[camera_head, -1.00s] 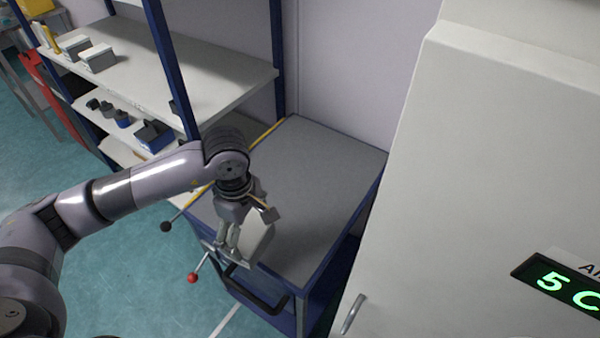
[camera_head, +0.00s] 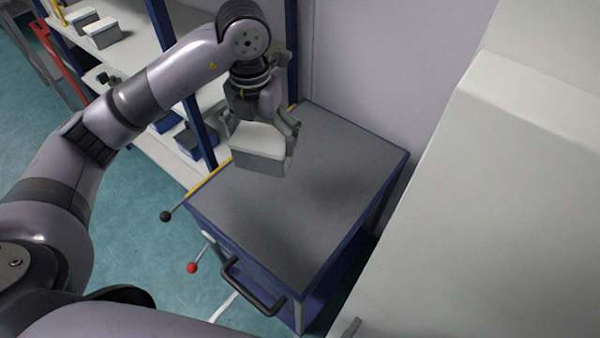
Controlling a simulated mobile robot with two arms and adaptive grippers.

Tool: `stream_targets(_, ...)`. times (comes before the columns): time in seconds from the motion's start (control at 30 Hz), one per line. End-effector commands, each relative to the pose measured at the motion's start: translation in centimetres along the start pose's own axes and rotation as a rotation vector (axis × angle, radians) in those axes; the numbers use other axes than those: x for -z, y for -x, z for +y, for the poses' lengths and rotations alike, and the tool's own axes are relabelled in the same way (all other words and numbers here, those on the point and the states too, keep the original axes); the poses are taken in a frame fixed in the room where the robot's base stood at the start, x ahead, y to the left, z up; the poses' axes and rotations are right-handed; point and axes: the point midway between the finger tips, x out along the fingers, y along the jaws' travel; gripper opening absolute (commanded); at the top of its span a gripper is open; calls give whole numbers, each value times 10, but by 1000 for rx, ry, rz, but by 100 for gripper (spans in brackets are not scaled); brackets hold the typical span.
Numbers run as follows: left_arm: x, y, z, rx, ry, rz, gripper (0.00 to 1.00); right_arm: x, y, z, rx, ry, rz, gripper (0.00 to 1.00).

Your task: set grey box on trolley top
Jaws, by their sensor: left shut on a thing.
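The grey box (camera_head: 260,148), with a pale top, is held by my left gripper (camera_head: 262,128), whose fingers are shut on its sides. The box is over the back left part of the trolley top (camera_head: 310,205), a flat grey surface with blue edges. Whether the box touches the surface or hangs a little above it I cannot tell. My right gripper is not in view.
A shelf rack (camera_head: 135,35) with small boxes stands behind on the left. A large white cabinet (camera_head: 500,190) stands close on the right. A black handle (camera_head: 252,290) juts from the trolley's front. The trolley top's middle and front are clear.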

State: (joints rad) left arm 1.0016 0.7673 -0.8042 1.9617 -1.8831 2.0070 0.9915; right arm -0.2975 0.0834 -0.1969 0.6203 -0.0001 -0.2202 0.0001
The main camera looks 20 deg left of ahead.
Motion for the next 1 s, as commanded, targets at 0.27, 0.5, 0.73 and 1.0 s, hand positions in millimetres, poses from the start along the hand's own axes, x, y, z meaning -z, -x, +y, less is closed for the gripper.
stream_targets(0.27, 4, -47, 0, -2, 17, 9, 46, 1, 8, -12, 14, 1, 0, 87)
stream_targets(0.5, 6, -108, 0, -1, 15, 7, 46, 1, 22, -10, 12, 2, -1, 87)
stream_targets(0.73, 6, -147, -1, 0, 14, 1, 46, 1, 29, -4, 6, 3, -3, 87)
stream_targets(1.0, 8, -175, -1, 0, 14, 4, 46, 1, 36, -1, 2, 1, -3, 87)
